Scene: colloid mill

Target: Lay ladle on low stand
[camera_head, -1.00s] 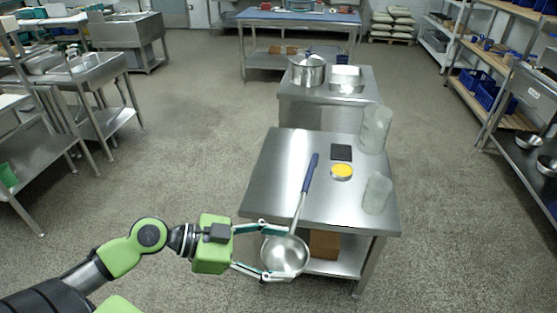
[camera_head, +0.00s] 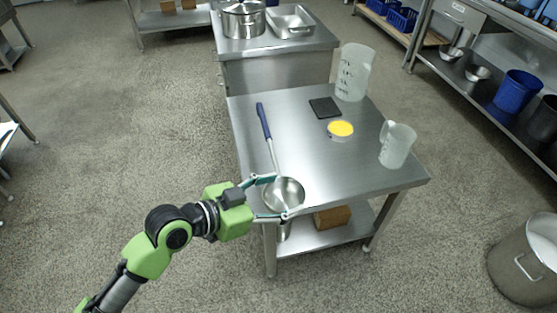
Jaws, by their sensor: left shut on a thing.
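The ladle (camera_head: 285,194) has a steel bowl and a long handle with a blue grip (camera_head: 263,120). Its bowl is at the near left edge of a steel table, and its handle reaches back over the tabletop. I cannot tell whether it touches the top. My left gripper (camera_head: 279,197) is shut on the ladle, with its fingers at two sides of the bowl. The steel table (camera_head: 302,152), which may be the low stand, has a lower shelf. My right gripper is not in view.
On the table are a dark square pad (camera_head: 324,108), a yellow-topped round dish (camera_head: 340,130) and two clear jugs, one large (camera_head: 354,73) and one small (camera_head: 397,146). A brown block (camera_head: 332,217) is on the lower shelf. A big pot (camera_head: 525,262) stands on the floor at right.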

